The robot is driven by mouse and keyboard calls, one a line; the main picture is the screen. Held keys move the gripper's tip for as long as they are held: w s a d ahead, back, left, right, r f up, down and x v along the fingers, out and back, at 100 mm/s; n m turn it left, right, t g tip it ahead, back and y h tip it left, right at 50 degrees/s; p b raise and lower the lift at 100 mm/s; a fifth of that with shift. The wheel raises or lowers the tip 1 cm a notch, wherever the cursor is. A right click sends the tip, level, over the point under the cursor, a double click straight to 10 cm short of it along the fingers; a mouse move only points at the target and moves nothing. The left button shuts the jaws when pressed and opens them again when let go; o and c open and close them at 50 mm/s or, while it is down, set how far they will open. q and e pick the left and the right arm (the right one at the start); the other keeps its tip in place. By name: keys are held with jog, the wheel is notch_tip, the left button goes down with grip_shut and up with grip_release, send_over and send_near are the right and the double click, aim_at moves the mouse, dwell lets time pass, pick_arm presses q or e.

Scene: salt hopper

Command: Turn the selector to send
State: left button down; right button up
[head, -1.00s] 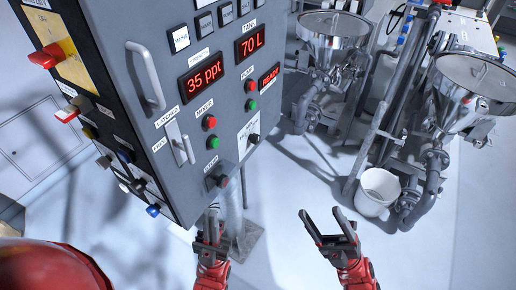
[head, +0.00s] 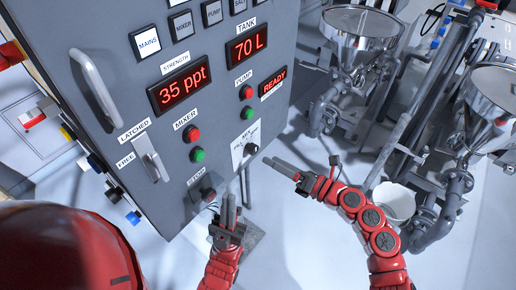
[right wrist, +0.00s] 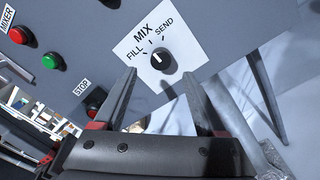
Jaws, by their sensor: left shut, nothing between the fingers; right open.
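The selector (head: 251,149) is a small black knob on a white label plate at the panel's lower right edge. In the right wrist view the selector (right wrist: 164,61) sits below the words FILL, MIX and SEND, and its white mark appears to point toward MIX. My right gripper (head: 272,167) is open just right of the selector and aims at the panel. In the right wrist view its fingertips (right wrist: 158,75) are either side of and just below the knob, apparently short of it. My left gripper (head: 228,203) is shut and empty, below the panel's lower edge near the stop button.
The grey control panel (head: 215,125) shows 35 ppt, 70 L and READY. The red stop button (right wrist: 97,96) and green mixer button (right wrist: 51,61) are near the selector. Steel hoppers (head: 360,28) and a white bucket (head: 396,203) stand to the right.

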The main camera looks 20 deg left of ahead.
aim_at(256, 151)
jog(key=p+x, duration=0.1)
jog(key=x, duration=0.4)
jog(key=shift+w, duration=0.15)
jog(key=shift+w+a+f, duration=0.1)
jog(key=shift+w+a, duration=0.05)
jog(key=shift+a, duration=0.55)
grip_shut()
